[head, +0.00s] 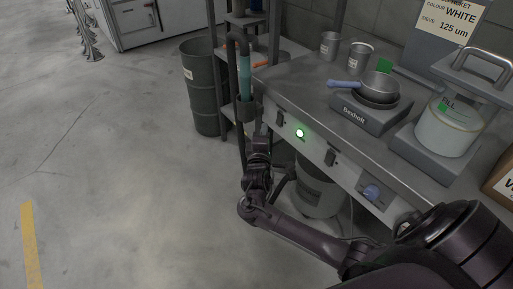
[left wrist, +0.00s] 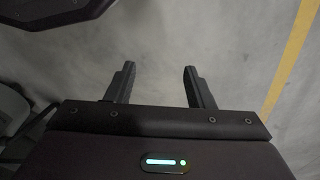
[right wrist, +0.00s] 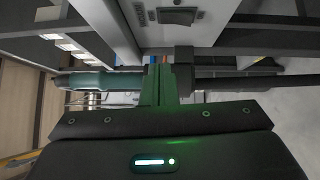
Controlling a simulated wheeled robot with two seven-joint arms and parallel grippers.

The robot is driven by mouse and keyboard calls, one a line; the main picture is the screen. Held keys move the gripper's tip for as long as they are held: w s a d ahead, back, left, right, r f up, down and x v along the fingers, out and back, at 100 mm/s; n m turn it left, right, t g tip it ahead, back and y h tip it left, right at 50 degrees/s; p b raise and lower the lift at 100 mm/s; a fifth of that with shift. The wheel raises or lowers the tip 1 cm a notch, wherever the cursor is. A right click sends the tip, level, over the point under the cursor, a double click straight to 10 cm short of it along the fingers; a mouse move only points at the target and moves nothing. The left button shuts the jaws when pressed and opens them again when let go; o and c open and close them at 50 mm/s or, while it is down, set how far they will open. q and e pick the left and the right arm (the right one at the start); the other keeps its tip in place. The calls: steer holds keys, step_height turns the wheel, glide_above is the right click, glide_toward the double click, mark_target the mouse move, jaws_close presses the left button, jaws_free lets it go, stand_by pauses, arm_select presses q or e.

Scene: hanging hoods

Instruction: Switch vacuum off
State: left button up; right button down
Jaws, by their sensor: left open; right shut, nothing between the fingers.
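A grey front panel (head: 315,150) runs along the bench edge. My right gripper (head: 258,143) is just in front of and below the panel's left end, left of the lamp. Its fingers (right wrist: 165,85) are shut and empty, tinted green in the right wrist view, with a dark switch (right wrist: 178,16) beyond them, apart. My left gripper (left wrist: 158,82) is open and empty over bare floor; it is outside the head view.
A teal-handled tool (head: 244,76) stands in a dark holder beside the bench's left end, close to my right gripper. A bucket (head: 318,190) stands under the bench. A pan (head: 378,88) and a jar (head: 448,130) stand on top. Floor at left is clear.

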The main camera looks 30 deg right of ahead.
arm_select(q)
steer(key=f, duration=0.1)
steer(key=s+f, duration=0.1)
steer(key=f+p, duration=0.1)
steer(key=shift+s+a+f, duration=0.15)
steer(key=shift+a+f, duration=0.1)
steer(key=shift+f, duration=0.1)
arm_select(e)
steer(key=v, duration=0.7)
steer(key=shift+s+r, duration=0.4)
